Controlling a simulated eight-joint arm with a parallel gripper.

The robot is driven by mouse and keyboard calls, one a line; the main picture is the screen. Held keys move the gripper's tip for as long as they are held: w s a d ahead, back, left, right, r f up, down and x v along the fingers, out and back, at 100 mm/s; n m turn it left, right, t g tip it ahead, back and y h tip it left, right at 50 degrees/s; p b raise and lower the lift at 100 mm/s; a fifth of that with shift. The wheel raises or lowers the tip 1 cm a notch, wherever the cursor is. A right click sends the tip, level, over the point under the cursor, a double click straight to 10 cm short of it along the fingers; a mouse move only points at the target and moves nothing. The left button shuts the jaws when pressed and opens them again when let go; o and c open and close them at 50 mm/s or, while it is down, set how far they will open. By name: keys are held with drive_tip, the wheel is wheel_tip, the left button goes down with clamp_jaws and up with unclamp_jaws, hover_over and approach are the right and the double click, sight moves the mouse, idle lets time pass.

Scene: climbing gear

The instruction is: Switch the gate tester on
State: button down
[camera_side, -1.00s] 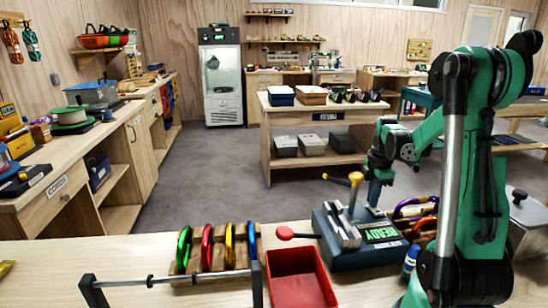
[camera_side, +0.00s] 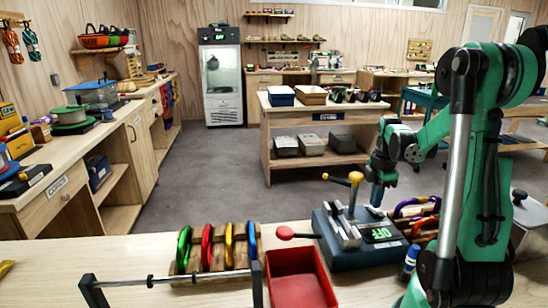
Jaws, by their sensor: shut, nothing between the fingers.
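The gate tester (camera_side: 350,258) is a dark blue box on the front bench, with a metal fixture on top, a red-knobbed lever out to its left and yellow-knobbed parts above. Its display (camera_side: 382,235) is dark and reads "OFF" in green letters. My gripper (camera_side: 376,204) is shut and empty, pointing down over the back of the tester, just behind the display. Whether its tips touch the tester is hard to tell, and no switch can be made out there.
A red tray (camera_side: 300,280) stands left of the tester. A wooden rack (camera_side: 215,262) of coloured carabiners and a metal rail (camera_side: 175,279) are further left. More carabiners (camera_side: 420,212) and a blue bottle (camera_side: 410,262) crowd the tester's right side.

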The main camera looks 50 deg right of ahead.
wheel_tip(320, 180, up, 14)
drive_tip(key=w+d, duration=0.2)
idle(0.6)
drive_tip(key=shift+f, duration=0.1)
